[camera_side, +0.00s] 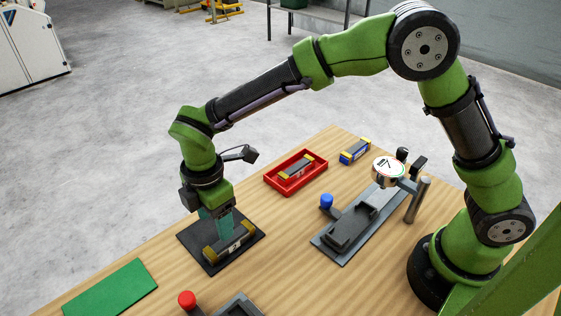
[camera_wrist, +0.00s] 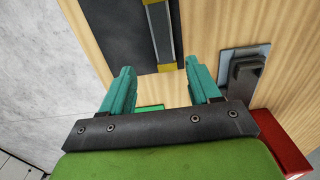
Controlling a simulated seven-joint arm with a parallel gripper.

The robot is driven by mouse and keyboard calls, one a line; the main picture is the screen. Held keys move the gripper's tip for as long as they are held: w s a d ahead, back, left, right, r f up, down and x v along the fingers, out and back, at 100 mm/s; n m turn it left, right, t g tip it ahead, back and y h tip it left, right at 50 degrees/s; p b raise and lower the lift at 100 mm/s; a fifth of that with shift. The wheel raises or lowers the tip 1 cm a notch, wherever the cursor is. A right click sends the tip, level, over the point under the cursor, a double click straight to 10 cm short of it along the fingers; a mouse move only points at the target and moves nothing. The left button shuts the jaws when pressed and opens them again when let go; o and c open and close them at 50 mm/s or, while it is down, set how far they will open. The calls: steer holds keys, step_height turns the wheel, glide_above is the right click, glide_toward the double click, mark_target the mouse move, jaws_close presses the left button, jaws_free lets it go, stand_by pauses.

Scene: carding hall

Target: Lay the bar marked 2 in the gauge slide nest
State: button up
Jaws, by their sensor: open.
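A grey bar with yellow ends (camera_side: 229,242) lies on a black mat (camera_side: 188,238); its face has a pale label too small to read. The bar (camera_wrist: 158,28) and mat (camera_wrist: 116,28) also show in the wrist view. My gripper (camera_side: 217,226) is low over this bar, pointing down. In the wrist view my gripper (camera_wrist: 160,68) is open, its teal fingers apart with nothing held between them. The gauge slide (camera_side: 328,241) has a dark nest (camera_side: 352,229) that looks empty. Its dial gauge (camera_side: 388,171) stands at the back right.
A red tray (camera_side: 270,181) holds another yellow-ended bar (camera_side: 297,169). A green mat (camera_side: 110,289) lies front left. A red-knobbed fixture (camera_side: 236,306) stands at the front edge. Bare wood separates mat and slide.

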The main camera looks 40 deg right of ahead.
mark_target(221, 243)
steer(key=f, duration=0.7)
steer(key=shift+s+f, duration=0.1)
steer(key=shift+s, duration=0.25)
steer(key=shift+c, duration=0.3)
jaws_close()
